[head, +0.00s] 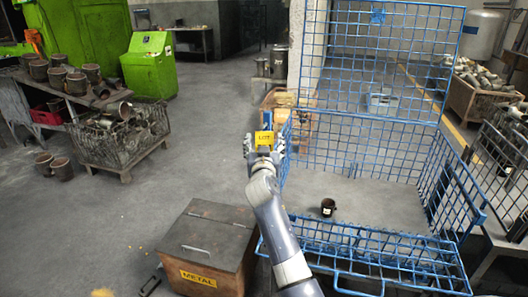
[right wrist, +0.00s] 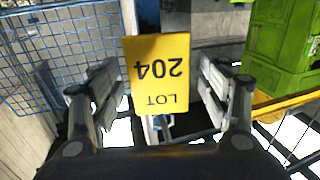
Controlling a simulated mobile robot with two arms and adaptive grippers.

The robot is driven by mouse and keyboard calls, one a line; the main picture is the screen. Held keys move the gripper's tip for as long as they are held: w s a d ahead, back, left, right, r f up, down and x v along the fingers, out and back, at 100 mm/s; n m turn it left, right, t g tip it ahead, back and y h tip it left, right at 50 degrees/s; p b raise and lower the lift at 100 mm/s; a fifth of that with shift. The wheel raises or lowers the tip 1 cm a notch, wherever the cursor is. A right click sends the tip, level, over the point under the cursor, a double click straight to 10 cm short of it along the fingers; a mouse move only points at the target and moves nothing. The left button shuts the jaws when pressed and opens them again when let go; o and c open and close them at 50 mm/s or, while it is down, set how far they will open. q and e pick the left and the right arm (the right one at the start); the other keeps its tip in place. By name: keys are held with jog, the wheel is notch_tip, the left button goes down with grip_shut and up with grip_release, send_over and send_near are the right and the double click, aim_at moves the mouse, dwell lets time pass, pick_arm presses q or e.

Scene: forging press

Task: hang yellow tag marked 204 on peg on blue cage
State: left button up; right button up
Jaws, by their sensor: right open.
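The yellow tag (head: 264,138) shows the word LOT in the head view, at the left side of the blue cage (head: 365,120). In the right wrist view the tag (right wrist: 158,75) reads LOT 204 upside down. My right gripper (head: 264,147) is open, with one finger on each side of the tag. In the right wrist view gaps show between the tag and both fingers of the gripper (right wrist: 160,95). A small blue piece shows just above the tag in the head view; I cannot tell whether it is the peg or what holds the tag. My left gripper is not in view.
A brown metal box (head: 210,238) marked METAL stands left of my right arm. A dark cup (head: 328,207) sits inside the cage. A wire crate (head: 120,140) of parts and a green machine (head: 149,65) stand at left. Floor between them is clear.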

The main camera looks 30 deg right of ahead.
jog(key=v, duration=1.2)
jog(key=s+a+f+n+g+y, duration=0.2)
jog(key=s+a+f+g+y, duration=0.15)
jog(key=s+f, duration=0.5)
jog(key=s+a+f+n+g+y, duration=0.2)
jog(key=s+a+f+y, duration=0.3)
jog(key=f, duration=0.6)
jog(key=s+a+f+n+g+y, duration=0.1)
jog(key=s+a+f+n+g, duration=0.15)
jog(key=s, duration=0.45)
jog(key=s+a+f+n+g, duration=0.1)
jog(key=s+a+f, duration=0.15)
jog(key=s, duration=0.45)
jog(key=s+a+f+n+g+y, duration=0.1)
jog(key=s+a+f+n+g, duration=0.1)
jog(key=s+a, duration=0.35)
notch_tip(320, 180, down, 25)
jog(key=s+d+g, duration=0.1)
jog(key=s+d, duration=0.1)
jog(key=s+d+f+g, duration=0.1)
jog(key=s+d+f, duration=0.2)
jog(key=s+f, duration=1.4)
jog(key=shift+s+f+g, duration=0.25)
jog(key=shift+f+g, duration=0.05)
jog(key=shift+g, duration=0.1)
